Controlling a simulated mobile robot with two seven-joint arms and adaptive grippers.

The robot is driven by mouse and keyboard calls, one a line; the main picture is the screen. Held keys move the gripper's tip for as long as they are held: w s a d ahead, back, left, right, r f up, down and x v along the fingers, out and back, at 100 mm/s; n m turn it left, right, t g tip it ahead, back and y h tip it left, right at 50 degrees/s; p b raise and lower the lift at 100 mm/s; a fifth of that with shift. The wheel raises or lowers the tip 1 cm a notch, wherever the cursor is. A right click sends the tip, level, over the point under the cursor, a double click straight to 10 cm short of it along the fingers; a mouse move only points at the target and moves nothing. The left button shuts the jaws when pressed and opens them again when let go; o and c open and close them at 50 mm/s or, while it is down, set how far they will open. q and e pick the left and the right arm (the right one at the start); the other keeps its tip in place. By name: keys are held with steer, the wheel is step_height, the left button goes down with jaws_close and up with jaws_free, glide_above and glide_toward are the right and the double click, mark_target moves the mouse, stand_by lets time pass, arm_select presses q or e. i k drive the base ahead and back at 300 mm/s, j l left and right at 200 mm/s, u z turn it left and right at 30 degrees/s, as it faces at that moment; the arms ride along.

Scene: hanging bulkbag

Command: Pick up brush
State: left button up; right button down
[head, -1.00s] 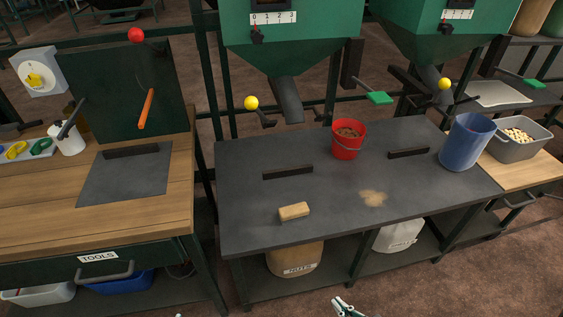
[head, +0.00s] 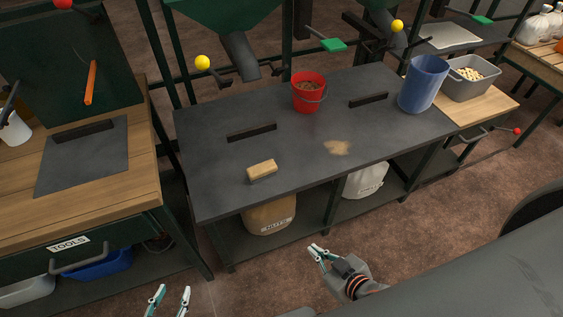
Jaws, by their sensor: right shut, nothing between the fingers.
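The brush (head: 262,170), a tan block with a darker underside, lies on the dark grey tabletop (head: 215,150) near its front left edge. My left gripper (head: 173,290) shows only its fingertips at the bottom edge of the picture. They are apart, with nothing between them, below and left of the brush. My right gripper (head: 317,250) is shut and empty, in front of the table and below its front edge. Neither gripper touches the brush.
A pale powder patch (head: 337,147), a red bucket (head: 308,92), a blue bin (head: 422,84) and two dark bars (head: 252,132) are on the tabletop. A nuts sack (head: 268,217) and a white container (head: 366,180) stand on the shelf below. A wooden workbench (head: 120,190) stands at left.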

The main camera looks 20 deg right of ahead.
mark_target(259, 171)
steer(key=k+l+z, duration=0.15)
steer(key=l+z, duration=0.15)
steer(key=k+l+z, duration=0.15)
steer(key=l+z, duration=0.45)
steer(key=l, duration=0.2)
